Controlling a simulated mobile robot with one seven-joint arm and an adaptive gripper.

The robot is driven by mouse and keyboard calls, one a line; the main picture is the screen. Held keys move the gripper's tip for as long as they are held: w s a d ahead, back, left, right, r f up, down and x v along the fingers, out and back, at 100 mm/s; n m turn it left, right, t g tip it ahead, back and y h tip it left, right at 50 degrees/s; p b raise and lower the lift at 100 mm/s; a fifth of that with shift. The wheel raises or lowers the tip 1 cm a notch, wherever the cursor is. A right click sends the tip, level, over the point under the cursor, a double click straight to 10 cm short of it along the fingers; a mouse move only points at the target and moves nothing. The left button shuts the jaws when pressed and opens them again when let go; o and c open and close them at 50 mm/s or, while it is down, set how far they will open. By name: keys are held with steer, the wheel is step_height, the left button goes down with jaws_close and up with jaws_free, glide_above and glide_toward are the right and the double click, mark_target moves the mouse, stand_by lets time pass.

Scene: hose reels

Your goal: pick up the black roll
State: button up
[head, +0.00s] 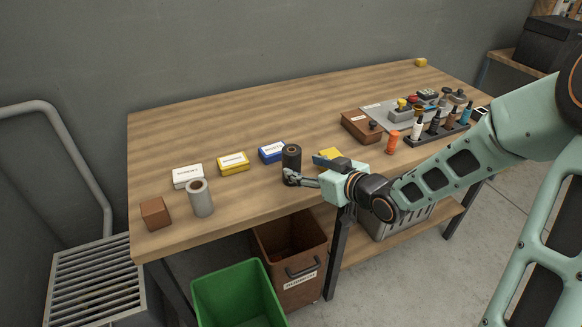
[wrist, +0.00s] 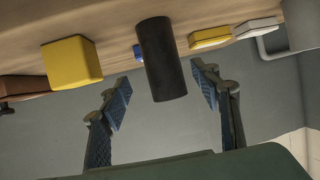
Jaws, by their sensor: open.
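The black roll (head: 291,157) stands upright near the front edge of the wooden table, right by my gripper (head: 304,169). My gripper (wrist: 160,84) is open there, with one finger on each side of the roll and a visible gap to each. I cannot tell how far the fingers reach along the roll's depth. In the head view one finger covers part of the roll's base.
A yellow block (head: 331,156) sits close to my gripper on the right. A blue box (head: 272,152), yellow box (head: 233,162), white box (head: 187,177), grey roll (head: 201,198) and brown block (head: 155,213) stand to the left. An orange cylinder (head: 391,142) stands right.

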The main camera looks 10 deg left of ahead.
mark_target(297, 165)
steer(key=x, duration=0.6)
steer(key=shift+s+a, duration=0.15)
steer(key=shift+s, duration=0.05)
steer(key=c, duration=1.4)
steer(key=shift+r, duration=0.15)
